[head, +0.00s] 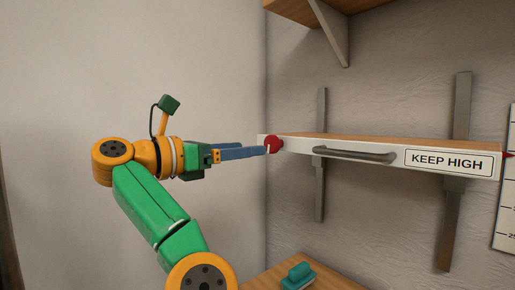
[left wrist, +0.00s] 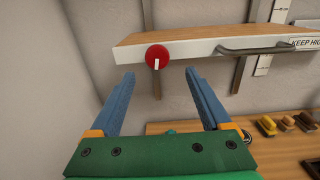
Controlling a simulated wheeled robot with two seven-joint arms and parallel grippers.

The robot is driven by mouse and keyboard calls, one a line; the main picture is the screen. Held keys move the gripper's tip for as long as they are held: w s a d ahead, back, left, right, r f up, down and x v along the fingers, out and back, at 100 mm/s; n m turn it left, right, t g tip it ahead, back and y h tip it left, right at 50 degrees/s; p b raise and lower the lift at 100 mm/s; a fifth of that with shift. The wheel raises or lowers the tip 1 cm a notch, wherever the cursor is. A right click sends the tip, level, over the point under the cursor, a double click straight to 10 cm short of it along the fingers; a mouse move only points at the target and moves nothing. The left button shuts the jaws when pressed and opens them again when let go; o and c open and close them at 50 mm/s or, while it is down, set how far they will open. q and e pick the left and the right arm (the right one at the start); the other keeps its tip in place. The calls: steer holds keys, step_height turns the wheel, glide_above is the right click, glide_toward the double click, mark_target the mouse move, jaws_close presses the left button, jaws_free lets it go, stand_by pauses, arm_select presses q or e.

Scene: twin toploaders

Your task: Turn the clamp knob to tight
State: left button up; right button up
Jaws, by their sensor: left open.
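The red clamp knob (head: 275,145) is on the left front end of the white-edged shelf (head: 385,150). In the left wrist view the knob (left wrist: 157,57) is round, with a white pointer mark pointing down. My left gripper (head: 266,149) reaches toward the knob from the left in the head view. In the left wrist view its blue fingers (left wrist: 160,72) are spread wide, with the knob ahead of the gap between them. The fingers do not appear closed on the knob. My right gripper is not in view.
A grey handle (head: 355,155) and a "KEEP HIGH" label (head: 448,162) are on the shelf front. Metal uprights (head: 321,190) stand behind on the wall. Below is a wooden surface (head: 330,280) with a teal object (head: 298,276); several brushes or blocks (left wrist: 288,123) show in the left wrist view.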

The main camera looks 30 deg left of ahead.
mark_target(269, 145)
arm_select(q)
steer(key=p+x, duration=0.1)
steer(key=x, duration=0.2)
steer(key=p+x, duration=0.1)
steer(key=x, duration=0.2)
steer(key=shift+a+r+p, duration=0.1)
steer(key=shift+a+p, duration=0.1)
steer(key=shift+p, duration=0.15)
steer(key=shift+w+d, duration=0.15)
steer(key=shift+w, duration=0.15)
steer(key=shift+s, duration=0.15)
steer(key=shift+c, duration=0.9)
jaws_close()
